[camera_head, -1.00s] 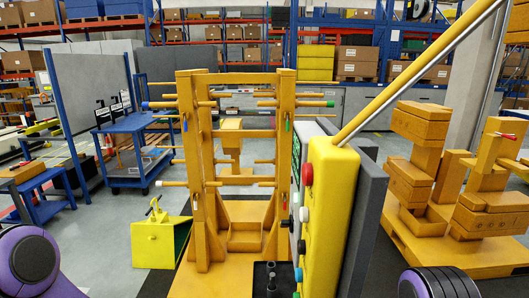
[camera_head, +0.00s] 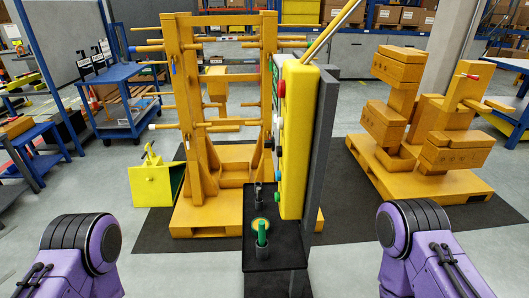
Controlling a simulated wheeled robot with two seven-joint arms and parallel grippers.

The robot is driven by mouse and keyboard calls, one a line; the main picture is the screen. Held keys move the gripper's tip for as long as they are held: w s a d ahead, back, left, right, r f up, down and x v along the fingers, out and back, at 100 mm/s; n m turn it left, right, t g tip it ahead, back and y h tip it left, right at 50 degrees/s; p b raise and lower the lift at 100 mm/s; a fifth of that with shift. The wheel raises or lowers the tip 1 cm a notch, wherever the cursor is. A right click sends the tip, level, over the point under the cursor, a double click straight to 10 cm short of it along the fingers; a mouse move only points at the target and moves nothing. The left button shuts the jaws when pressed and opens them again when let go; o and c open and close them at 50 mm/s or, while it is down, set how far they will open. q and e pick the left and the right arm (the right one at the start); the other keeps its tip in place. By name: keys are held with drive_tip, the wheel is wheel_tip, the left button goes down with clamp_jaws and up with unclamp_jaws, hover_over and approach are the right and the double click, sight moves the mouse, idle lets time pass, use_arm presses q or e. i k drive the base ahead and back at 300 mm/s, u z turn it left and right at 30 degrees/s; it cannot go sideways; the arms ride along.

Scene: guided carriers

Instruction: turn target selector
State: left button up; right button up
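A yellow control box (camera_head: 298,150) stands upright near the middle, seen nearly edge-on. Its left-facing side carries a red button (camera_head: 282,88), a white knob (camera_head: 281,123), a dark knob (camera_head: 278,151) and a green-blue knob (camera_head: 277,197). Which of these is the target selector I cannot tell. Below and in front of it is a black stand (camera_head: 258,262). On the stand a green lever (camera_head: 262,232) stands upright with a glowing yellow ring behind it, and a dark lever (camera_head: 258,194) stands farther back. Only purple links of my two arms show at the lower left and right; neither gripper is visible.
An orange rack with pegs (camera_head: 187,100) stands behind and left of the box. A yellow bin (camera_head: 152,186) sits left of it. Orange block stacks on a pallet (camera_head: 430,190) stand right. Dark mat (camera_head: 360,232) lies underneath; grey floor is clear in front.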

sight(268, 143)
drive_tip(key=u, duration=1.55)
drive_tip(key=i, duration=0.6)
drive_tip(key=z, duration=2.25)
